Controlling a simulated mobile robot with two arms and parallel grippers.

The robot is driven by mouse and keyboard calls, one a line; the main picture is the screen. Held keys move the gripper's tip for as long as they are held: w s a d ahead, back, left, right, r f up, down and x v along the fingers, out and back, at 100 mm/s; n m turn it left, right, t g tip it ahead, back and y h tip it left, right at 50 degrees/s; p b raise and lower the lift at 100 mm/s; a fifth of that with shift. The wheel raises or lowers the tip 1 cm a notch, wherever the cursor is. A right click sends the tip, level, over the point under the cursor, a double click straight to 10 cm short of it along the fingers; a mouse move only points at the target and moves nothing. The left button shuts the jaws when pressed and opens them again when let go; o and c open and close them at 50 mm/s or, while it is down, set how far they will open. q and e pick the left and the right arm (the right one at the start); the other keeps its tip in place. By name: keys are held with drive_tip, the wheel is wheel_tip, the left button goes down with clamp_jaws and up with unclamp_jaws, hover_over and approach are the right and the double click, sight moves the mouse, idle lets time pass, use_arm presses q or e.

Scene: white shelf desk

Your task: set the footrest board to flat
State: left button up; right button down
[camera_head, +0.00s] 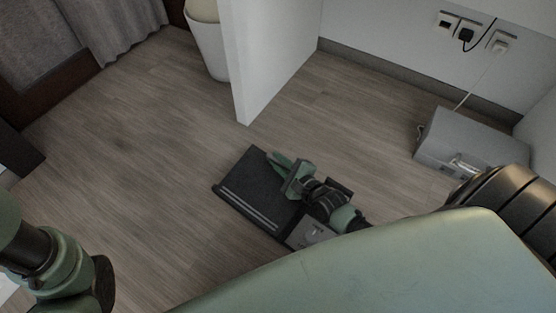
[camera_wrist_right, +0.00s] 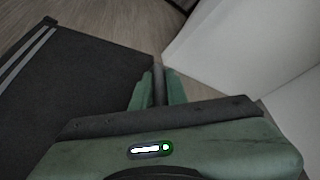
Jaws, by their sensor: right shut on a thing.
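The footrest board (camera_head: 250,191) is a dark panel with pale lines along its near-left edge, low over the floor in the head view. It fills the left of the right wrist view (camera_wrist_right: 75,85). I cannot tell its exact tilt. My right gripper (camera_head: 279,163) is at the board's far-right edge. In the right wrist view its green fingers (camera_wrist_right: 158,86) are shut, with a dark strip of the board's edge between them. The gripper and forearm hide part of the board's right side. My left arm shows at the lower left; its gripper is out of the picture.
A grey metal case (camera_head: 465,140) stands on the floor at the right, below wall sockets (camera_head: 467,35). A white panel (camera_head: 268,60) stands beyond the board, with a white bin (camera_head: 208,45) behind it. The wooden floor (camera_head: 130,140) left of the board is clear.

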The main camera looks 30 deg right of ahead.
drive_tip(key=f, duration=0.1)
drive_tip(key=f+b, duration=0.1)
drive_tip(key=d+f+b, duration=0.1)
drive_tip(key=shift+w+d+f, duration=0.1)
drive_tip(key=shift+w+f, duration=0.15)
drive_tip(key=shift+f, duration=0.15)
drive_tip(key=shift+r, duration=0.1)
drive_tip(key=c, duration=1.4)
unclamp_jaws()
